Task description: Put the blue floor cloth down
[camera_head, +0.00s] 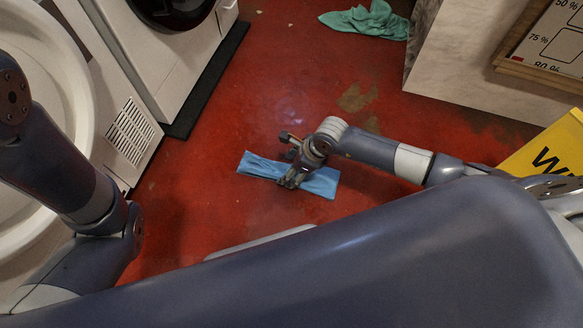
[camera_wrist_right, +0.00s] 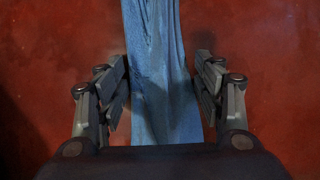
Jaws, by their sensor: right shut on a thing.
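The blue floor cloth (camera_head: 320,183) is a long folded strip, low over or on the red floor in the head view; whether it touches the floor I cannot tell. My right gripper (camera_head: 291,180) is at its middle, covering part of it. In the right wrist view the cloth (camera_wrist_right: 158,50) runs lengthwise between the two fingers of the right gripper (camera_wrist_right: 165,95), which is shut on it. My left arm shows at the left of the head view, but its gripper is not in view.
A white machine with a round dark door (camera_head: 150,50) stands on a black mat (camera_head: 207,85) at upper left. A green cloth (camera_head: 368,20) lies on the floor at the top. A pale cabinet (camera_head: 450,60) and a yellow sign (camera_head: 550,150) are at right. Red floor around the blue cloth is clear.

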